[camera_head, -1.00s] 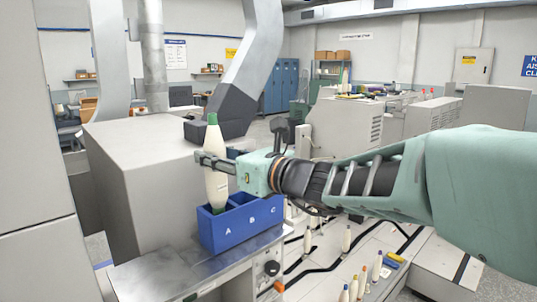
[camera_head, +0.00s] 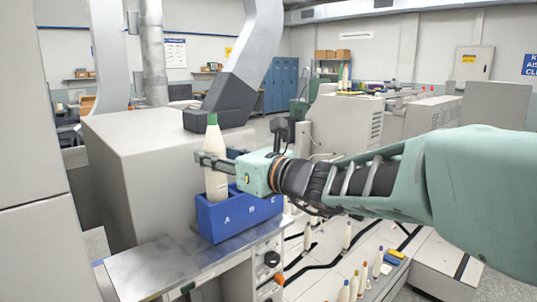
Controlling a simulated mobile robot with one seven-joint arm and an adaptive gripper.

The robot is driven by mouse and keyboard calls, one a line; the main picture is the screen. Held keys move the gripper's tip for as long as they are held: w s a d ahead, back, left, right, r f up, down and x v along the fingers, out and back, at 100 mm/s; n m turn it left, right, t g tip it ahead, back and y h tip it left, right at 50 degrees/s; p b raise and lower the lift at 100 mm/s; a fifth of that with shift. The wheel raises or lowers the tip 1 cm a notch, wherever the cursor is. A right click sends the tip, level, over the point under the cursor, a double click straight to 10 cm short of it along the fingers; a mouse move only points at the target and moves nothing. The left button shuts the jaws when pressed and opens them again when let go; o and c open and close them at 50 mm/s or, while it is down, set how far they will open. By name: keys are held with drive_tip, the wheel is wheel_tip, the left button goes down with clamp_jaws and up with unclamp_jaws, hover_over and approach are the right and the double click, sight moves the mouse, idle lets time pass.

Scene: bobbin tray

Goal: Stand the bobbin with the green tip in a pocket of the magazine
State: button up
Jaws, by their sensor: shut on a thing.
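The bobbin with the green tip (camera_head: 216,184) is cream-coloured and upright, its green tip pointing up. My gripper (camera_head: 214,163) is shut on it around the upper middle of its body. The magazine (camera_head: 240,219) is a blue box with pockets lettered A, B and C along its front. The bobbin stands at the left pocket, A, with its lower end down behind the front wall. Its base is hidden, so I cannot tell whether it touches the pocket floor. My gripper and forearm cover part of the other pockets.
The magazine sits on a grey metal bench top (camera_head: 150,268) with bare room in front and left. A large grey machine housing (camera_head: 140,165) stands behind it at left. Several other bobbins (camera_head: 346,236) stand on the lower white deck at right.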

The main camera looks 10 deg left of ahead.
sight(223, 179)
drive_tip(key=shift+f+b, duration=2.45)
drive_tip(key=shift+f, duration=0.1)
drive_tip(key=o, duration=1.3)
